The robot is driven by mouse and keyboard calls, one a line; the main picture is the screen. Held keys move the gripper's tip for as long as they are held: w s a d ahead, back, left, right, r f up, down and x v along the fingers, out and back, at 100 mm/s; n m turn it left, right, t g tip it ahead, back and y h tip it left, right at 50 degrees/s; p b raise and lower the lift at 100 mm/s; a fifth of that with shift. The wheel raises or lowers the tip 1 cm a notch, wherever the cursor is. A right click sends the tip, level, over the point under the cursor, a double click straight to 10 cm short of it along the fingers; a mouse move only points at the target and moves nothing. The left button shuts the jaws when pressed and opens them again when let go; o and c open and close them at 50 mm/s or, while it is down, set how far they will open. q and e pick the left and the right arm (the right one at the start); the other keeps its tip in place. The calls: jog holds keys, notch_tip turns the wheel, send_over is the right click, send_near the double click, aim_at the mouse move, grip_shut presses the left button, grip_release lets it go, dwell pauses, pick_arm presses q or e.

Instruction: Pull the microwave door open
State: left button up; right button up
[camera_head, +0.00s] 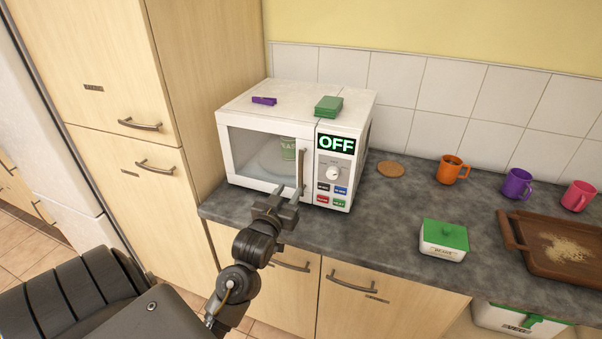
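The white microwave (346,160) stands on the counter against the tiled wall, with its display reading OFF. Its door (236,178) is closed and has a dark window and a vertical handle (301,165) on its right side. A green and white container (288,149) shows through the window. My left gripper (289,188) is in front of the door at the handle's lower end. Its fingers look apart; I cannot tell whether the handle lies between them or whether they touch it. My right gripper is not in view.
A purple item (264,101) and a green stack (328,106) lie on the microwave. Right of it are a round coaster (390,170), several mugs (453,169), a green-lidded box (444,240) and a brown tray (562,252). A tall cabinet (150,150) stands left. The counter before the coaster is clear.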

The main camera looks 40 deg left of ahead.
aim_at(301, 174)
pick_arm(q)
jog(key=p+x, duration=0.2)
jog(key=x, duration=0.6)
jog(key=shift+w+a, duration=0.1)
jog(key=shift+w, duration=0.25)
jog(key=shift+w+a+p, duration=0.25)
jog(key=shift+w+p, duration=0.1)
jog(key=shift+w, duration=0.25)
jog(key=shift+c, duration=0.5)
grip_shut()
jog(key=shift+d, duration=0.1)
